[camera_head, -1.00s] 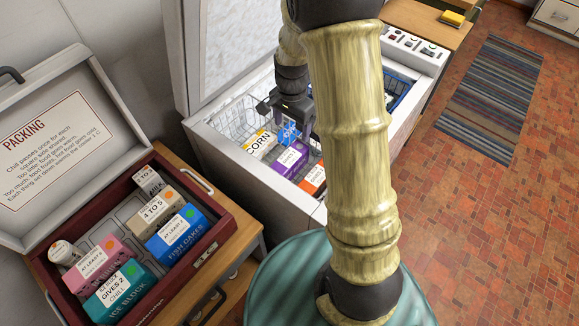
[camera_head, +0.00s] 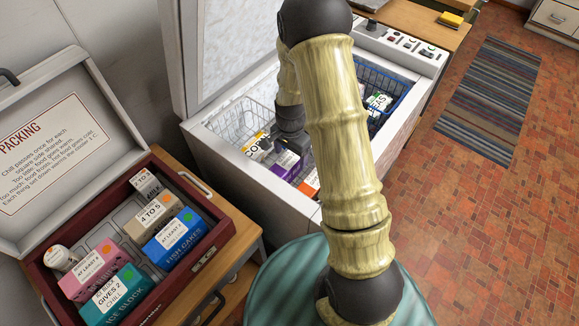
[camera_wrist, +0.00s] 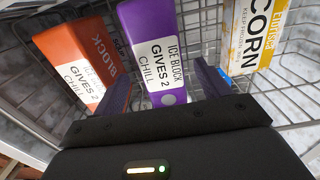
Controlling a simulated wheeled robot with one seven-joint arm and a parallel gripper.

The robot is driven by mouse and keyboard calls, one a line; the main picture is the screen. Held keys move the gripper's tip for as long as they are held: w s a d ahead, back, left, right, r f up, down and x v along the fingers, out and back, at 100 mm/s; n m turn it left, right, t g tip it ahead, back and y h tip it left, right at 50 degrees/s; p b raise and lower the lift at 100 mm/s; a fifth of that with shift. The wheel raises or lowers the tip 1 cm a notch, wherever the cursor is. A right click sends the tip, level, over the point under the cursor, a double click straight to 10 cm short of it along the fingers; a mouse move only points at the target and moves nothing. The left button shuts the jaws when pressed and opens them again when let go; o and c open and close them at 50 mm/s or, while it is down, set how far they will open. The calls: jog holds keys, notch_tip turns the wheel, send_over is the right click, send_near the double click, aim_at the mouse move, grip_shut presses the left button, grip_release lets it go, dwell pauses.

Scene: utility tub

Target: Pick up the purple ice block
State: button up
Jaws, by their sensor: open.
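The purple ice block (camera_head: 288,165) stands in a wire basket inside the open white chest, partly hidden by my gripper. In the wrist view the purple ice block (camera_wrist: 150,35) is in the middle, its white "GIVES 2 CHILL" label facing me. My gripper (camera_head: 275,148) is low over the basket at the block. In the wrist view my gripper (camera_wrist: 165,85) is open, with a dark finger on either side of the block's near end. I cannot tell whether either finger touches it.
An orange ice block (camera_wrist: 88,65) stands close left of the purple one in the wrist view, and a yellow-white corn box (camera_wrist: 255,30) on its right. Wire basket walls (camera_head: 237,118) surround them. A packed red case (camera_head: 205,262) stands left of the chest.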

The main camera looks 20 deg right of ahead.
jog(key=shift+s+a, duration=0.1)
jog(key=shift+a+f, duration=0.15)
jog(key=shift+f, duration=1.15)
jog(key=shift+a+f, duration=0.1)
jog(key=shift+f, duration=1.2)
jog(key=c, duration=1.4)
jog(key=shift+r, duration=0.15)
notch_tip(320, 180, up, 18)
jog(key=p, duration=0.1)
